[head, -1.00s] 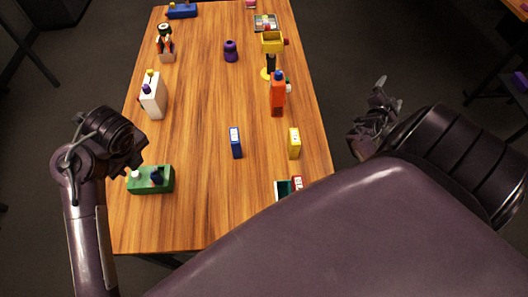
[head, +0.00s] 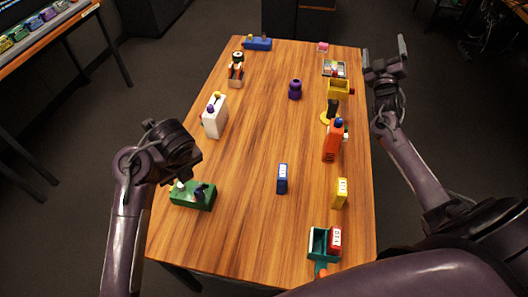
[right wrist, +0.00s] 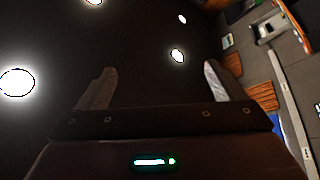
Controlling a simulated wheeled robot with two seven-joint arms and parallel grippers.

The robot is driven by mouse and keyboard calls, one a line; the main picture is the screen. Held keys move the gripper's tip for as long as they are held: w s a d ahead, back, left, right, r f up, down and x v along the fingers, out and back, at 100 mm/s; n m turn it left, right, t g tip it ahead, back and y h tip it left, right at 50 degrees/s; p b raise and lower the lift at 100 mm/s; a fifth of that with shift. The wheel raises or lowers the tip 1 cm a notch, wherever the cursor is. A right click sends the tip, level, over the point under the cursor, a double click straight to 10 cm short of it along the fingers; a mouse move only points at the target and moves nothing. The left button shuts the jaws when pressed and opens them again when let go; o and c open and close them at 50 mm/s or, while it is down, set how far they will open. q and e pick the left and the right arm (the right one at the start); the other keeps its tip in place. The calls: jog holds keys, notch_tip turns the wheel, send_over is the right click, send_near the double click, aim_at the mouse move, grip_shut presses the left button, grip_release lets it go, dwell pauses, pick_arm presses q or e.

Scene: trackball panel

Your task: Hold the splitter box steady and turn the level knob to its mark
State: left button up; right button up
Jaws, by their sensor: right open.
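A green box (head: 192,196) with a white knob and a dark knob on top stands at the table's near left; I cannot tell for sure that it is the splitter box. My left gripper (head: 192,172) is just above and behind it, its fingers mostly hidden, so its jaws and any contact cannot be told. A blue box (head: 257,44) with small knobs stands at the far left edge. My right gripper (head: 384,52) is open and empty, beyond the table's right edge, fingers pointing up and away. Its spread fingers also show in the right wrist view (right wrist: 156,82).
The wooden table (head: 240,150) holds a white bottle-like box (head: 214,117), a purple knobbed piece (head: 295,90), an orange container (head: 332,142), a blue block (head: 282,178), a yellow block (head: 340,193) and a teal tray (head: 318,242) with a red block (head: 335,240). The table's middle is mostly clear.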

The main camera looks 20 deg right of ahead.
jog(key=w+a+f+n+t+y, duration=0.1)
jog(key=w+a+f+n+y, duration=0.3)
jog(key=a+n, duration=0.5)
jog(key=w+a+f+n+y, duration=0.1)
jog(key=w+a+n+y, duration=0.2)
jog(key=a+n+y, duration=0.55)
jog(key=n+g+y, duration=0.7)
jog(key=n+y, duration=0.1)
jog(key=n, duration=0.9)
send_over(212, 195)
jog(key=w+d, duration=0.9)
jog(key=d, duration=0.6)
notch_tip(212, 195, down, 13)
jog(key=s+a+f+n+g, duration=0.1)
jog(key=s+a+f+n, duration=0.1)
jog(key=s+a+n, duration=0.1)
jog(key=s+a+f+n+g+y, duration=0.1)
jog(key=s+a+f+n+g, duration=0.1)
jog(key=s+a+f+n, duration=0.1)
jog(key=s+a+f+n+g+y, duration=0.1)
jog(key=s+a+f+n+g, duration=0.1)
jog(key=s+a, duration=0.3)
jog(key=shift+s+a+f+n, duration=0.1)
jog(key=shift+s+f+n, duration=0.15)
jog(key=shift+n, duration=0.5)
jog(key=shift+a+f, duration=0.15)
jog(key=shift+a, duration=0.1)
jog(key=x, duration=0.7)
